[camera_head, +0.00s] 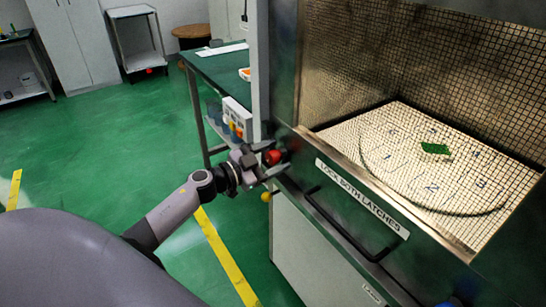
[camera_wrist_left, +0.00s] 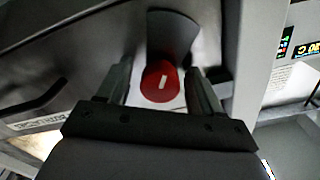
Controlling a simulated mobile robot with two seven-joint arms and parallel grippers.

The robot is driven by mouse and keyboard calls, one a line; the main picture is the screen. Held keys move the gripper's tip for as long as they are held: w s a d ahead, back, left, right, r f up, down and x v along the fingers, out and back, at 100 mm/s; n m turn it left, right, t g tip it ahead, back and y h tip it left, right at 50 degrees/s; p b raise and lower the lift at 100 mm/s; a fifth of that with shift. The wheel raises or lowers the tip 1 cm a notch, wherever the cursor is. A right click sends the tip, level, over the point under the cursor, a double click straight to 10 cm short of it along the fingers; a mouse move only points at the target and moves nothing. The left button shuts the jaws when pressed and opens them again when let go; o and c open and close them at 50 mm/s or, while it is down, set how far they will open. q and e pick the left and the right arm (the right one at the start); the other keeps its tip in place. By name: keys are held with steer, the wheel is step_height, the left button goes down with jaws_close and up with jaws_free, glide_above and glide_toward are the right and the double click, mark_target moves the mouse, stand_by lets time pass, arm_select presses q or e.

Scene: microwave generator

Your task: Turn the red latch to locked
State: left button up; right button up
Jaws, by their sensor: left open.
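The red latch (camera_head: 271,157) is a round red knob at the left end of the machine's front, beside the label "LOCK BOTH LATCHES" (camera_head: 362,197). In the left wrist view the red latch (camera_wrist_left: 160,81) shows a short white mark pointing roughly along the fingers. My left gripper (camera_head: 276,164) is open at the latch, with one finger on each side of it. In the left wrist view the left gripper (camera_wrist_left: 161,88) has its fingers astride the knob, with small gaps visible. Whether the fingers touch the latch cannot be told. My right gripper is not in view.
A black door handle (camera_head: 345,228) runs below the label. The chamber holds a numbered floor with a small green piece (camera_head: 436,148) on it. The green floor at left is clear.

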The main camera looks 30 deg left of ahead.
arm_select(q)
steer(key=shift+c, duration=0.4)
steer(key=c, duration=1)
steer(key=shift+o, duration=0.2)
